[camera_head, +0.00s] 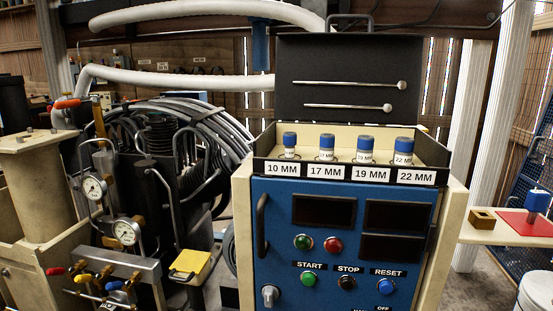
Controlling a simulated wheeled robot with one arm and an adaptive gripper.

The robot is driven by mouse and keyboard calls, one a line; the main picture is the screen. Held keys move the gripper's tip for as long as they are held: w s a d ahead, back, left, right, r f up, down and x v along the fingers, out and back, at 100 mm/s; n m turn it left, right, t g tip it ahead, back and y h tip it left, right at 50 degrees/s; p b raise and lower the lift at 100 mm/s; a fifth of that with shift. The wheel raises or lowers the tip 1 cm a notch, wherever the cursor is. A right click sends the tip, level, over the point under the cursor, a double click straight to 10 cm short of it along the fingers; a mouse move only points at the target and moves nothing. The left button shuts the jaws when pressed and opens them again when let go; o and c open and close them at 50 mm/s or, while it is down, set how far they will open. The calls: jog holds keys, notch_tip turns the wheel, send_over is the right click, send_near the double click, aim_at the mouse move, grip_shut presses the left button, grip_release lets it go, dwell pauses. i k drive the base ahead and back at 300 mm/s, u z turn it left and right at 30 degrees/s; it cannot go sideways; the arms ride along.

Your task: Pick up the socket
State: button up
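Several sockets with blue tops and pale labelled bodies stand upright in a row in a black-fronted tray (265,167) on the blue control cabinet. They stand behind the labels 10 MM, 17 MM, 19 MM and 22 MM: the 10 mm socket (290,145), the 17 mm socket (326,147), the 19 mm socket (365,149) and the 22 mm socket (403,151). Their lower ends are hidden in the tray. My gripper is not in view.
A black panel (350,70) with two rods stands behind the tray. The cabinet (345,215) has screens and buttons. Hoses and gauges (126,232) crowd the left. At right, a shelf holds a wooden block (482,219), a red mat (520,224) and a blue-topped item (537,201).

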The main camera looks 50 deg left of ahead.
aim_at(327, 141)
jog(key=z, duration=0.1)
jog(key=k, duration=0.55)
jog(key=u, duration=2.3)
